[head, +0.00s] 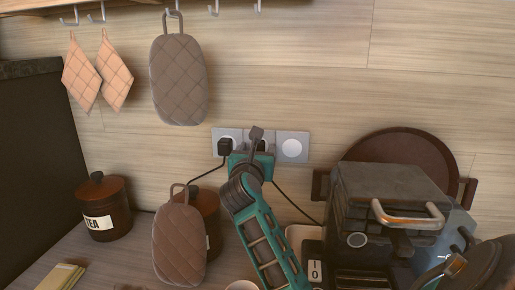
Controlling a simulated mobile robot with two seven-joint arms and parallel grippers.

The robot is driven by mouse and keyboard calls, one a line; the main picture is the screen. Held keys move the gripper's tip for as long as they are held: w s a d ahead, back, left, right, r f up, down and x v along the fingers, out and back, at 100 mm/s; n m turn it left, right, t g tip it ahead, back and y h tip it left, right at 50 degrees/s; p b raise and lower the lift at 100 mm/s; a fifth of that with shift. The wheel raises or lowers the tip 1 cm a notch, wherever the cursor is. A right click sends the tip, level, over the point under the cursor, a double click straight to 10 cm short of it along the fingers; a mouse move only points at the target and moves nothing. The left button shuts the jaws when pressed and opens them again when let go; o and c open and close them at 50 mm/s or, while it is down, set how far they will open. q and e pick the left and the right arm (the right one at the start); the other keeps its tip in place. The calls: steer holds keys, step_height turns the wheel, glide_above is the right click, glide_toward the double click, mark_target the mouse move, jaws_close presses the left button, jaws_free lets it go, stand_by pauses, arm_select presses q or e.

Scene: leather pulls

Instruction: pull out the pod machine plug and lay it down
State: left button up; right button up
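A socket strip (292,147) is on the wood wall. A black plug (225,147) sits in its left socket, with a cable running down left. Another dark plug (262,146) shows partly at the middle socket, behind my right gripper. A dark cable (295,205) runs from there down right towards a dark machine with a metal handle (390,195); I cannot tell for sure that this is the pod machine. My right gripper (256,140) is at the middle socket. Its hand hides most of the fingers, so its grip is unclear. My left gripper is out of view.
A brown quilted mitt (180,245) and a TEA jar (106,210) stand left on the counter. Another mitt (178,80) and two orange potholders (82,75) hang from hooks above. A round brown tray (400,150) leans behind the machine. The right socket is empty.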

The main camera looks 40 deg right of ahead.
jaws_close()
stand_by(0.4)
steer(key=shift+s+a, duration=0.1)
steer(key=shift+a, duration=0.05)
steer(key=shift+v, duration=2.85)
